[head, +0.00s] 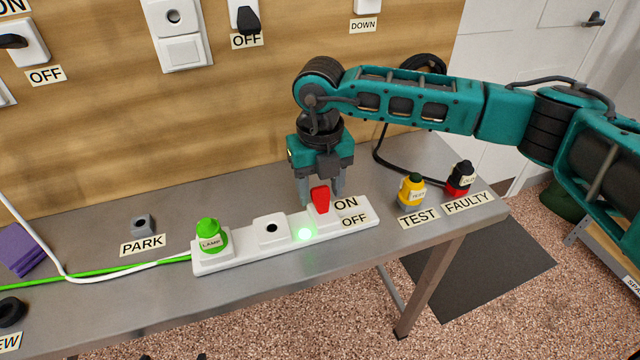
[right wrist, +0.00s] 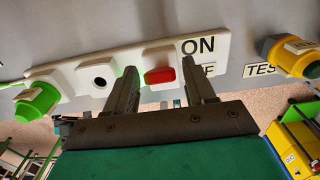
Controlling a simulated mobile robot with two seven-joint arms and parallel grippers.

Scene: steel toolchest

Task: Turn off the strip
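The white power strip (head: 250,256) lies on the steel bench. A green LAMP plug (head: 211,237) sits at its left end, beside an empty socket (head: 271,229). A green light (head: 304,234) on it glows. The red switch (head: 320,199) stands up near the right end, by the ON label (head: 346,203) and OFF label (head: 355,219). My right gripper (head: 321,190) points down at the switch, fingers apart and empty. In the right wrist view the red switch (right wrist: 159,76) shows between the open fingers; contact cannot be told. My left gripper is not identifiable.
A yellow TEST plug (head: 411,190) and a black-and-red FAULTY plug (head: 460,178) stand right of the strip. White and green cables cross the left bench. Wall switches (head: 245,18) are behind. The front bench strip is mostly clear.

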